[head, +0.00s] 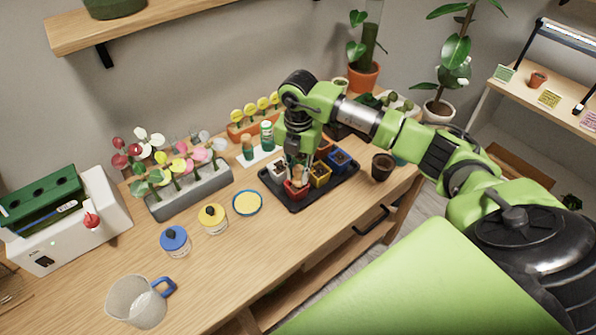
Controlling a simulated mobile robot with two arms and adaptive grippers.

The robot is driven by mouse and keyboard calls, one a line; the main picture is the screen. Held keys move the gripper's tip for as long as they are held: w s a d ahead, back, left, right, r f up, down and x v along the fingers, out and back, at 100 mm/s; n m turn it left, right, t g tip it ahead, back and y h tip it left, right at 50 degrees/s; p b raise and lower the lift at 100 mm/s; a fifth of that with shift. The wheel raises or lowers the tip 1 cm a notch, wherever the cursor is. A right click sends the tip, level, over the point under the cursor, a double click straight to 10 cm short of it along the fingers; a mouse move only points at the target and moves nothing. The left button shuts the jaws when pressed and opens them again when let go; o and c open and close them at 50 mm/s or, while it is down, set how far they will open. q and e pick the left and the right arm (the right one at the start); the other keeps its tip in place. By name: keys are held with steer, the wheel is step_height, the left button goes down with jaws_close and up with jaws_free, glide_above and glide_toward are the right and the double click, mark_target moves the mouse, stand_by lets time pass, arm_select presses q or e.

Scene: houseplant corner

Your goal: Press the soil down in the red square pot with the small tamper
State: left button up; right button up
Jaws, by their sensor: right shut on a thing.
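The red square pot (296,191) stands at the near corner of a black tray (322,198) on the wooden bench. My right gripper (298,164) reaches down from above, pointing into this pot. It is shut on the small tamper (299,177), of which only a tan part shows between and below the fingers. The tamper's lower end is hidden in or just above the pot, so I cannot tell whether it touches the soil. The soil surface is mostly hidden. My left gripper is not in view.
A yellow pot (320,174), a blue pot (340,160) and a white pot (279,167) crowd the red one on the tray. A yellow-filled dish (247,203) and lidded jars (174,241) stand left. A dark pot (382,167) stands right.

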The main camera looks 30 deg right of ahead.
steer(key=shift+f+b, duration=0.45)
steer(key=shift+f, duration=0.1)
stand_by(1.2)
steer(key=shift+r+p, duration=0.75)
steer(key=shift+r, duration=0.2)
steer(key=shift+r+p, duration=1.7)
steer(key=shift+r, duration=0.9)
